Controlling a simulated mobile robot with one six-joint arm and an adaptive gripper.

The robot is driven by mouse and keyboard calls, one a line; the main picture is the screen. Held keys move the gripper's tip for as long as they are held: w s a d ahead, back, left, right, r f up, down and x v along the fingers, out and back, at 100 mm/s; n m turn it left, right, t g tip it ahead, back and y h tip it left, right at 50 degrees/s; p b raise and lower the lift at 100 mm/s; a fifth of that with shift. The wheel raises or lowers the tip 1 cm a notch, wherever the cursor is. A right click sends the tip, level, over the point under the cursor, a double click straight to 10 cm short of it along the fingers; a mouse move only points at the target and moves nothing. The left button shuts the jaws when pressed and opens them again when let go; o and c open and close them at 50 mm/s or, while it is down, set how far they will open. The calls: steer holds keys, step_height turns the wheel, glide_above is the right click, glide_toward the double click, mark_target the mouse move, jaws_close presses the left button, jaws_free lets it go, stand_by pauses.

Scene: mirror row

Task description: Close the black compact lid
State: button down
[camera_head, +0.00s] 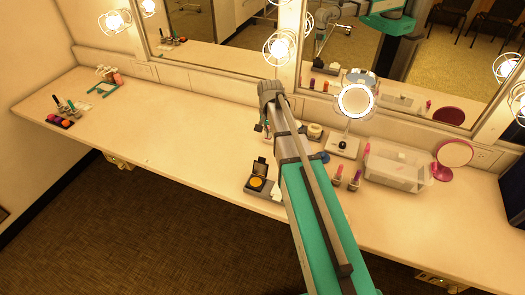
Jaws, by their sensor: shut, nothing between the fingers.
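The black compact (257,183) stands open on the counter near its front edge, just left of my arm. Its dark lid (259,166) is raised at the back, and a round yellow-orange pan shows in the base. My teal and grey arm reaches over the counter from the lower right, passing right of the compact. Its far grey joint is above the counter, beyond the compact.
Right of my arm are lipsticks (354,180), a lit round mirror (355,100), a clear bin (398,165) and a pink mirror (454,154). Brushes and makeup (66,112) lie far left. The counter's left middle is clear. A wall mirror runs behind.

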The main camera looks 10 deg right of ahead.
mark_target(261, 167)
steer(key=shift+w+d+r, duration=0.1)
steer(key=shift+w+d, duration=0.05)
steer(key=shift+w, duration=0.45)
step_height(261, 167, down, 10)
steer(key=b, duration=1)
steer(key=shift+s+a+r+p, duration=0.4)
steer(key=shift+s+a, duration=0.25)
steer(key=shift+s, duration=0.2)
steer(key=shift+s+a+r+p, duration=0.4)
steer(key=shift+s+a, duration=0.25)
steer(key=shift+s, duration=0.2)
